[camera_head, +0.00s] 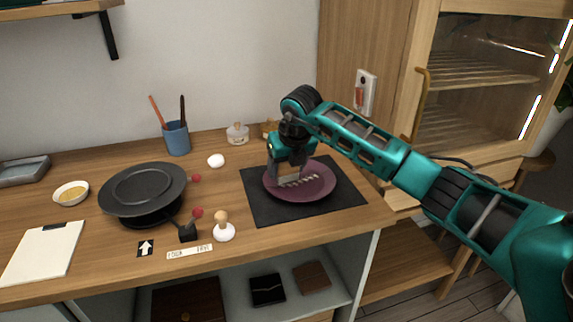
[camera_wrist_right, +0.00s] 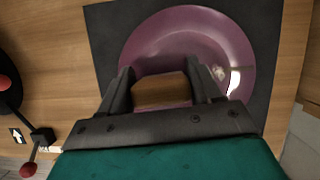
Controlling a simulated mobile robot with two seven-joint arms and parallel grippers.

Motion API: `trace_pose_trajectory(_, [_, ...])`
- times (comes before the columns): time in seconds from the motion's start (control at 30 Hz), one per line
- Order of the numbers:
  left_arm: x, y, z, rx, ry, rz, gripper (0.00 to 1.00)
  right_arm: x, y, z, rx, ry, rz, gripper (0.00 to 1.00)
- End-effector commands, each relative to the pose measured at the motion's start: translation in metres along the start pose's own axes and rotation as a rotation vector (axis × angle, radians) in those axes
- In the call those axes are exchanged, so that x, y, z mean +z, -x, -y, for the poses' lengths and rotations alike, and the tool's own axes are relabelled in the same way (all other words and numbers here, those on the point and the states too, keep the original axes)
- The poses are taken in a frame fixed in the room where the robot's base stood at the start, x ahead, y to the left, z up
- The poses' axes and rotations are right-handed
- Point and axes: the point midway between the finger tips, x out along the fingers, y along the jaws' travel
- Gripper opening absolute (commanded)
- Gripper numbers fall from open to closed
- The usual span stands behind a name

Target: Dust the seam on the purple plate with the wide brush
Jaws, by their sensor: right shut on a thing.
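The purple plate (camera_head: 318,193) lies on a black mat (camera_head: 262,211) at the right of the worktop. My right gripper (camera_head: 286,172) is over the plate's left-middle part, fingers pointing down. It is shut on a brown wooden piece, which looks like the wide brush (camera_wrist_right: 162,92), seen between the fingers in the right wrist view. A pale toothed strip (camera_head: 300,181) shows just below the gripper; I cannot tell whether it is bristles or the seam. In the wrist view a pale bright patch (camera_wrist_right: 234,82) shows on the purple plate (camera_wrist_right: 190,28). My left gripper is not in view.
A black round dish (camera_head: 143,186) on a stand is left of the mat. A blue cup (camera_head: 177,139) with sticks, a bowl of yellow powder (camera_head: 71,194), a clipboard (camera_head: 42,252) and a white knobbed piece (camera_head: 223,233) stand around. A glass-door cabinet (camera_head: 480,80) is at right.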

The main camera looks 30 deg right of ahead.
Motion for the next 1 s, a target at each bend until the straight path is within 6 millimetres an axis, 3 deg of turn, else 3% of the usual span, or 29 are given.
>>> trace_pose_trajectory(0.3, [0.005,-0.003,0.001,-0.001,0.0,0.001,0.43,-0.003,-0.008,0.0,0.0,-0.001,0.0,0.39])
trace_pose_trajectory(0.7, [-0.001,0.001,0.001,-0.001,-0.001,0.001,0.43,-0.013,-0.001,0.0,0.0,0.0,-0.001,0.39])
trace_pose_trajectory(1.0, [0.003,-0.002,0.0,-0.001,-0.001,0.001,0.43,-0.005,-0.006,0.0,-0.001,0.001,-0.001,0.39])
